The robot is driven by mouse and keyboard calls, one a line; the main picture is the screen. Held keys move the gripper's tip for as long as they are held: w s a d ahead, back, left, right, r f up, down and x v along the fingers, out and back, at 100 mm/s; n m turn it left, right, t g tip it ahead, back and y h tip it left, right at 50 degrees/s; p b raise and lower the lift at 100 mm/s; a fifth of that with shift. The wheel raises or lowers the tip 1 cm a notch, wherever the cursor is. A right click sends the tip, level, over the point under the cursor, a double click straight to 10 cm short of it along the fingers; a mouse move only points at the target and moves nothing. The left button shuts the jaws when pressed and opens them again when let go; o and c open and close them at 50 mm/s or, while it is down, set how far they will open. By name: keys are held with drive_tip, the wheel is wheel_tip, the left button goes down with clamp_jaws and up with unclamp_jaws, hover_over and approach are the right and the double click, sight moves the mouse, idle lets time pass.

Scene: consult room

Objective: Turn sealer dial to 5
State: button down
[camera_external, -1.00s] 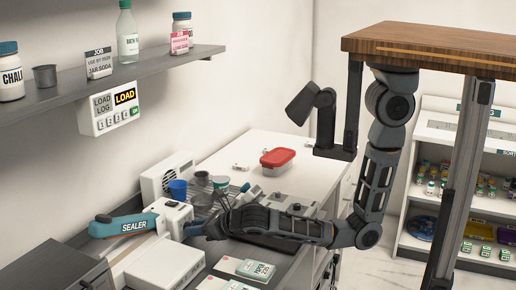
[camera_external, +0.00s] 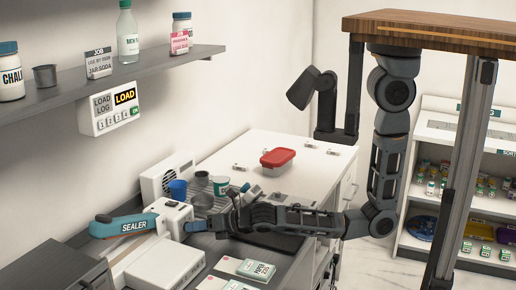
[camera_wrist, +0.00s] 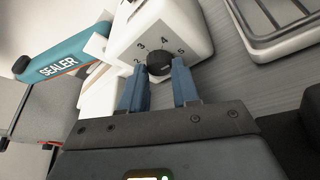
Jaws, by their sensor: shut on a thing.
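The sealer (camera_external: 122,226) has a teal arm marked SEALER and a white housing (camera_external: 173,213). In the wrist view the sealer's teal arm (camera_wrist: 62,58) is at the upper left. The black dial (camera_wrist: 160,64) sits on the white housing, with the numbers 2, 3, 4 and 5 around it. My gripper (camera_wrist: 160,80) has its blue fingers on either side of the dial, shut on it. I cannot tell which number the dial points to. In the external view my gripper (camera_external: 190,227) reaches the housing from the right; the dial is hidden there.
A blue cup (camera_external: 178,189) and grey cups stand behind the housing. A white box (camera_external: 165,264) lies in front of it. A wire rack (camera_wrist: 278,22) is at the upper right of the wrist view. A red-lidded container (camera_external: 278,158) sits on the white counter.

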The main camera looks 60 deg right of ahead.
drive_tip(key=shift+m+y, duration=0.3)
drive_tip(key=shift+m, duration=0.1)
idle(0.3)
drive_tip(key=c, duration=0.8)
unclamp_jaws()
drive_tip(key=shift+c, duration=0.2)
